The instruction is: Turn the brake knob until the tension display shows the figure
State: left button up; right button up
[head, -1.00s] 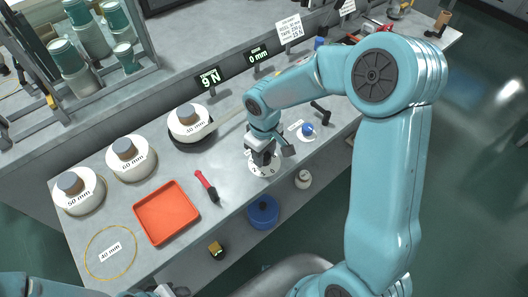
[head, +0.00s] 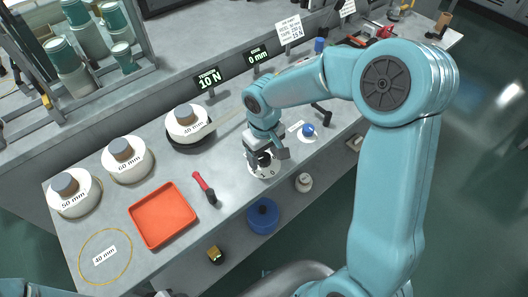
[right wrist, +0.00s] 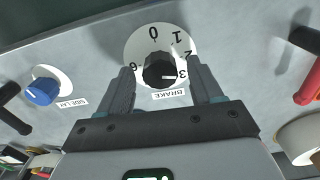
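The tension display (head: 208,79) reads 10 N. A card (head: 289,29) above the bench shows 15 N on its bottom line. The black brake knob (right wrist: 160,70) sits on a white numbered dial (right wrist: 133,47), its white mark near the 3. My right gripper (right wrist: 161,72) has one finger on each side of the knob, with a visible gap on both sides. In the head view the gripper (head: 264,158) is over the dial and hides most of the knob. My left gripper (head: 165,294) is barely in view at the bottom edge, its fingers unclear.
A blue knob (right wrist: 42,91) is beside the brake dial. Its neighbours include a red-handled tool (head: 203,186), an orange tray (head: 163,215) and white spools such as the 60 mm one (head: 127,160). The gauge display (head: 257,55) reads 0 mm.

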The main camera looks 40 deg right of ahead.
aim_at(264, 157)
notch_tip(264, 157, up, 16)
jog(key=shift+r+p, duration=0.2)
jog(key=shift+p, duration=0.15)
jog(key=shift+s, duration=0.15)
dwell(0.5)
